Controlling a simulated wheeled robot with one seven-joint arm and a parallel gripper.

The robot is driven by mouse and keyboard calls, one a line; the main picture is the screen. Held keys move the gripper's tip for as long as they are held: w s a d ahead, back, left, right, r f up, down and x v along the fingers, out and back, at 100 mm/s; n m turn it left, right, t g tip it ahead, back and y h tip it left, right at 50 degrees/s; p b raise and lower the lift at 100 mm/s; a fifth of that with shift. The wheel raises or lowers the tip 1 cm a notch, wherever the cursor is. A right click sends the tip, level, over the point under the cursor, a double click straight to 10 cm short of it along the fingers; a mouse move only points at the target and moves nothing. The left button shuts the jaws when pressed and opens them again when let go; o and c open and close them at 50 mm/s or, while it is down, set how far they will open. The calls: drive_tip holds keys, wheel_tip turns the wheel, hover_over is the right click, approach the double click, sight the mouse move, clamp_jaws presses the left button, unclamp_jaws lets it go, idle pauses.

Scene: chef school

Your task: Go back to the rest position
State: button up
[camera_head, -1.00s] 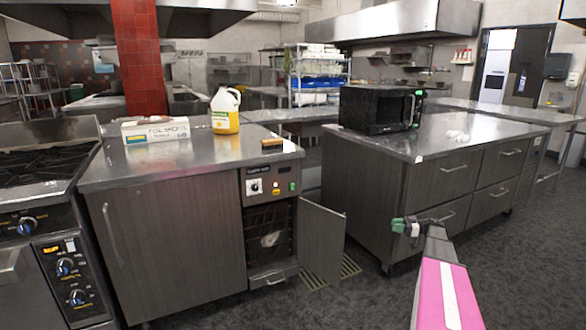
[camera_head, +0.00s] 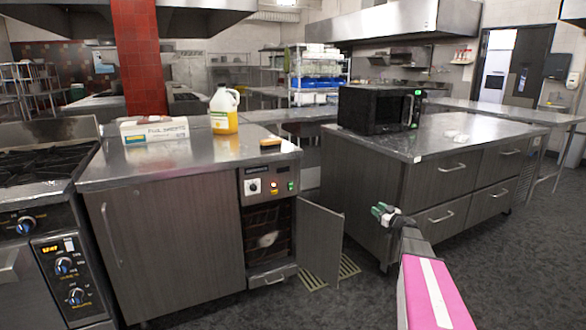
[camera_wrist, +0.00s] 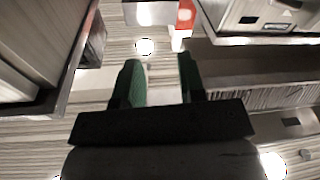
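My gripper (camera_head: 383,212) is at the end of my pink and grey arm, in front of the drawer counter (camera_head: 458,125) at the right of the head view. In the wrist view its two green fingers (camera_wrist: 160,72) stand apart with nothing between them. The gripper is open and empty and looks clear of the furniture.
A steel-topped cabinet (camera_head: 165,220) stands left of centre, its small oven door (camera_head: 320,240) swung open. It carries a yellow jug (camera_head: 224,110), a box (camera_head: 154,130) and a small sponge-like item (camera_head: 270,144). A black microwave (camera_head: 380,109) stands on the drawer counter. Grey floor lies between.

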drive_tip(key=s+a+f+m+g+h, duration=0.3)
drive_tip(key=s+a+g, duration=0.2)
drive_tip(key=s, duration=0.8)
drive_tip(key=s+a+f+m+g+h, duration=0.2)
drive_tip(key=s+a+g, duration=0.4)
drive_tip(key=s+a, duration=0.3)
drive_tip(key=s+a+f+m+g+h, duration=0.3)
drive_tip(key=s+a, duration=0.4)
drive_tip(key=s, duration=0.9)
drive_tip(key=shift+s+a+f+m+g+h, duration=0.35)
drive_tip(key=shift+f+g+h, duration=0.5)
drive_tip(key=shift+g+h, duration=0.3)
